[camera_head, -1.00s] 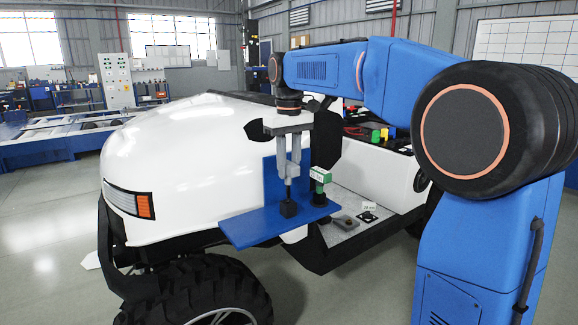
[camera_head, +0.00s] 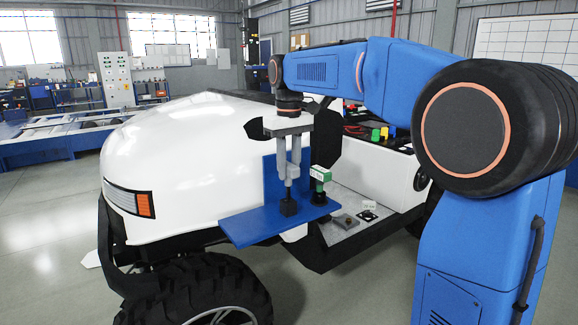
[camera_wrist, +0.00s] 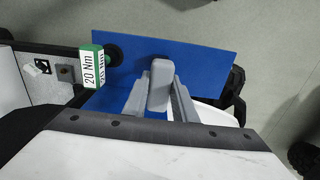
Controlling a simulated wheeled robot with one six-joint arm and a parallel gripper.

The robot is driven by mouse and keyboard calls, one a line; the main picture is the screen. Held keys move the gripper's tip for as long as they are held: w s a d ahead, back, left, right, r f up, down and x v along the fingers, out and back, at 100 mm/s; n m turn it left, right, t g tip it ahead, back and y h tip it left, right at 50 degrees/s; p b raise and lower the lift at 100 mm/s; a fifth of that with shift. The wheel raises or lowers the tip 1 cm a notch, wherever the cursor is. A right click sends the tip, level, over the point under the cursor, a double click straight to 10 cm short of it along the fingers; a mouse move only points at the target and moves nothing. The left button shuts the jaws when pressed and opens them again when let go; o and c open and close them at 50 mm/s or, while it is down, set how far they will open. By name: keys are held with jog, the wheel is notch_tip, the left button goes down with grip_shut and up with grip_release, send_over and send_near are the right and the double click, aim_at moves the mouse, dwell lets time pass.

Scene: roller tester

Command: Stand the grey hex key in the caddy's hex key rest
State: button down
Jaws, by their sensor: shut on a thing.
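My gripper (camera_head: 289,168) points straight down over the blue caddy (camera_head: 245,227) and is shut on the grey hex key (camera_head: 288,188). The key is upright, and its lower end meets the top of a small black block (camera_head: 289,208) on the caddy, which looks like the hex key rest. I cannot tell how deep the key sits in it. In the wrist view the key's grey top (camera_wrist: 160,84) shows between my two fingers (camera_wrist: 158,98) and hides the black block below.
A green tool with a white "20 Nm" label (camera_head: 320,174) stands in another black holder on the caddy, close right of my gripper. The caddy's blue back panel rises behind it. The white vehicle body (camera_head: 190,150) is close on the left. A metal tray with small parts (camera_head: 343,221) lies right.

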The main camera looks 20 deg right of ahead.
aim_at(289, 185)
jog(key=shift+f, duration=2.1)
jog(key=c, duration=1.4)
grip_release()
jog(key=shift+o, duration=0.2)
notch_tip(289, 185, up, 17)
jog(key=s+d+f+m+t, duration=0.1)
jog(key=s+d+f, duration=0.1)
jog(key=s+f, duration=0.55)
jog(key=s+d+f+m+t, duration=0.1)
jog(key=s+d+f, duration=0.25)
jog(key=s, duration=0.65)
jog(key=s+f+t, duration=0.1)
jog(key=s+f, duration=0.6)
jog(key=f, duration=0.3)
jog(key=s+d+f+m+t, duration=0.1)
jog(key=s+f, duration=0.7)
jog(key=f, duration=0.2)
jog(key=shift+s+d+f+m+t, duration=0.2)
jog(key=shift+s+f+m+t, duration=0.1)
jog(key=shift+f+t, duration=0.1)
